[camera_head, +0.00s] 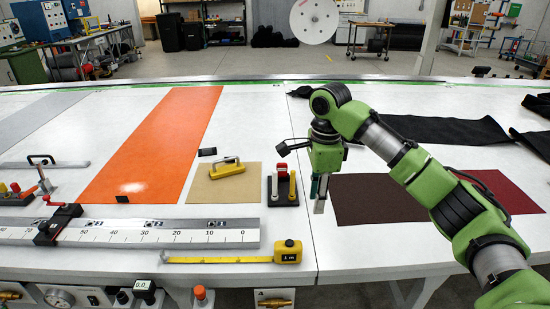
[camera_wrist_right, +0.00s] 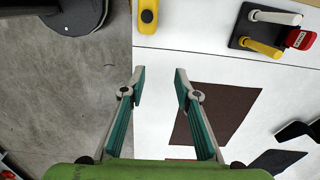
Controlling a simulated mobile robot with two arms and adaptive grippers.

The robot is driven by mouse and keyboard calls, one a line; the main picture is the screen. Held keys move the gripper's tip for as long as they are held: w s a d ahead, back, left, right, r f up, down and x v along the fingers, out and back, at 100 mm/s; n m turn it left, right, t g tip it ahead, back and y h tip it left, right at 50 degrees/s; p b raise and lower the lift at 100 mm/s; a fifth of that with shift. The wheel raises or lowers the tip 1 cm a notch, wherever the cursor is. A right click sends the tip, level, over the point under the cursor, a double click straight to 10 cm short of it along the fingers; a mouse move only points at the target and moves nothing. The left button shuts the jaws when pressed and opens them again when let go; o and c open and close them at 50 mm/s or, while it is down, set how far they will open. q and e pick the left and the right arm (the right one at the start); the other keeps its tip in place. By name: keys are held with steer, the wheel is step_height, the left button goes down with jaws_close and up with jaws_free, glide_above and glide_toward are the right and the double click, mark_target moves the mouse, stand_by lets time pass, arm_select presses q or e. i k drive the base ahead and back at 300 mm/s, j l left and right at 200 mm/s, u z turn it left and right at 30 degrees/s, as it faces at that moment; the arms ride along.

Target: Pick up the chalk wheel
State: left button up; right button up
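No thing in view is plainly the chalk wheel, and I cannot tell which one it is. A black stand (camera_head: 283,203) holds a yellow and a white upright handle and a red labelled piece; the stand (camera_wrist_right: 243,38) also shows at the upper right of the right wrist view. My right gripper (camera_head: 320,194) points down above the table, just right of the stand in the head view. In the right wrist view its fingers (camera_wrist_right: 160,74) are apart with nothing between them. My left gripper is not in view.
A yellow tape measure (camera_head: 288,252) lies at the front edge, near a long steel ruler (camera_head: 180,236). A yellow-handled tool (camera_head: 228,168) sits on a tan square (camera_head: 208,190). A dark brown sheet (camera_head: 372,202) lies right of my gripper. Black fabric (camera_head: 450,130) lies behind.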

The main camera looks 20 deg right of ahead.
mark_target(282, 168)
steer(key=i, duration=1.1)
